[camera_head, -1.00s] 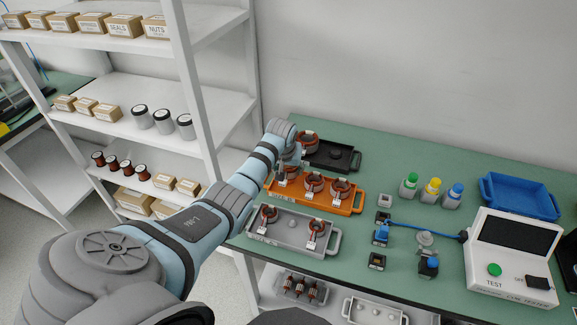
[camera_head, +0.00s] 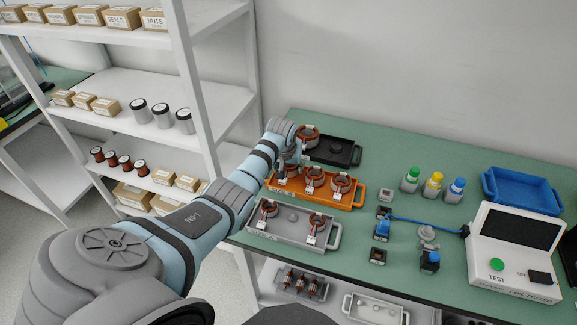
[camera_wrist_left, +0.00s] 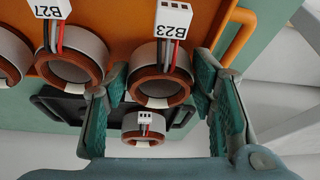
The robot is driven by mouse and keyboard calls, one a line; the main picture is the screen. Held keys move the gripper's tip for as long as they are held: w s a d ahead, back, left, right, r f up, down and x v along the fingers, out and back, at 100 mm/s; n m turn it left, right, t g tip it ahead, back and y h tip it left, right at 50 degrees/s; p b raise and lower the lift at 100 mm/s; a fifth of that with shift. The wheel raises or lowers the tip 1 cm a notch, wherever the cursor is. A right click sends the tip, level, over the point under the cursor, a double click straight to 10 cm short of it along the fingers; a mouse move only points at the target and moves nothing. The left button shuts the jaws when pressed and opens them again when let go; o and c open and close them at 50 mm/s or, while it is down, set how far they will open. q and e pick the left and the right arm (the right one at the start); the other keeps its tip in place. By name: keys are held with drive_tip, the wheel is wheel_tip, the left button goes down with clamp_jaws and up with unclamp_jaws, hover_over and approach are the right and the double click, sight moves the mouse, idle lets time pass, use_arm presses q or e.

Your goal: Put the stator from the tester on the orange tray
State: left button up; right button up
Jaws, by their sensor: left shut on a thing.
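The orange tray (camera_head: 352,204) lies on the green table. My left gripper (camera_head: 287,168) is over its left end. In the left wrist view, the gripper (camera_wrist_left: 160,95) has its two green fingers on either side of the stator labelled B23 (camera_wrist_left: 161,88) and is shut on it. That stator is at the orange tray (camera_wrist_left: 130,25), level with its neighbours as far as I can tell. The stator labelled B27 (camera_wrist_left: 73,68) sits beside it, with another at the picture's left edge. The tester (camera_head: 512,262) stands at the right; its grey fixture (camera_head: 427,233) holds no stator.
A black tray (camera_head: 345,153) with one stator (camera_head: 307,137) lies behind the orange tray. A grey tray (camera_head: 285,240) with two stators lies in front. Bottles, connectors and a blue tray (camera_head: 520,198) are at the right. A white shelf (camera_head: 190,100) stands left.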

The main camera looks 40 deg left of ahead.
use_arm(q)
drive_tip(key=shift+f, duration=0.3)
idle(0.5)
drive_tip(key=o, duration=1.3)
drive_tip(key=shift+s, duration=0.1)
wheel_tip(320, 180, up, 5)
drive_tip(key=p, duration=0.6)
drive_tip(key=shift+r, duration=0.1)
drive_tip(key=o, duration=0.6)
